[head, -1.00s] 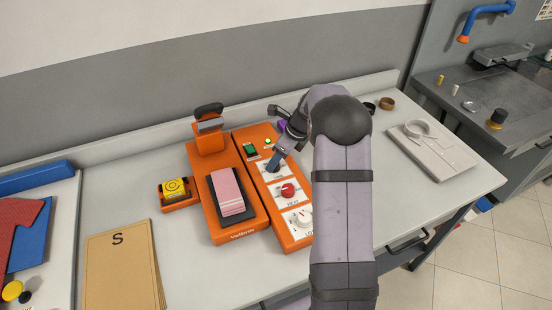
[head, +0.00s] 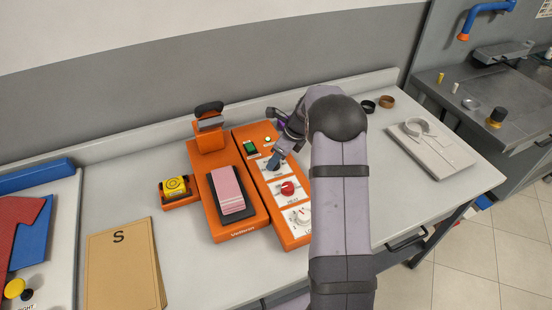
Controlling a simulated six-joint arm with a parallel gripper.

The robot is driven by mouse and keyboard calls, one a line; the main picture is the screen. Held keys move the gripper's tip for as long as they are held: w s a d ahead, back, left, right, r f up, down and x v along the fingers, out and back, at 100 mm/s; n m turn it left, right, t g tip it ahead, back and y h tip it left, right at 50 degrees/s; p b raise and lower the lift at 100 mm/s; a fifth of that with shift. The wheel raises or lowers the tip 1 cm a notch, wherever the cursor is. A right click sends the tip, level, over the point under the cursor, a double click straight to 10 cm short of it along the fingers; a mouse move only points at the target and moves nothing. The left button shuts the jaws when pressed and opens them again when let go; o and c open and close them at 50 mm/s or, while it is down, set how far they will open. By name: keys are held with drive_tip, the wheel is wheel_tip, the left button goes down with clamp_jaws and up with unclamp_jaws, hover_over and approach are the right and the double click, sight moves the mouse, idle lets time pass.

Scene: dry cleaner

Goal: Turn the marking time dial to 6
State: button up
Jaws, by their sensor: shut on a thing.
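The orange marking machine (head: 221,190) stands on the counter with a control panel along its right side. The panel has a column of three dials on white plates. My gripper (head: 273,164) points down at the top dial's white plate (head: 266,176) and is shut on the top dial, which the fingers mostly hide. Below it are a red dial (head: 287,188) and a white dial (head: 302,214). The labels and numbers are too small to read, so I cannot tell what the held dial points at.
A stack of pink cloth (head: 229,191) lies on the machine's plate. A yellow roll (head: 174,188) is at its left. A brown folder (head: 122,266) lies at front left. A pale tray (head: 432,150) is at right.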

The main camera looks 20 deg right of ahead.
drive_tip(key=n+p, duration=0.1)
drive_tip(key=n, duration=0.1)
drive_tip(key=n+g+y, duration=0.1)
drive_tip(key=n, duration=0.2)
drive_tip(key=shift+w+d+g+p, duration=0.1)
drive_tip(key=shift+w+g+p, duration=0.1)
drive_tip(key=shift+g+p, duration=0.15)
drive_tip(key=n+g, duration=0.1)
drive_tip(key=n, duration=0.2)
drive_tip(key=n+g, duration=0.1)
drive_tip(key=n, duration=0.2)
drive_tip(key=shift+w+y+p, duration=0.15)
drive_tip(key=shift+y+p, duration=0.2)
drive_tip(key=shift+y, duration=0.05)
drive_tip(key=shift+n, duration=0.4)
drive_tip(key=o, duration=1)
drive_tip(key=shift+r+b, duration=0.55)
drive_tip(key=shift+r, duration=4.5)
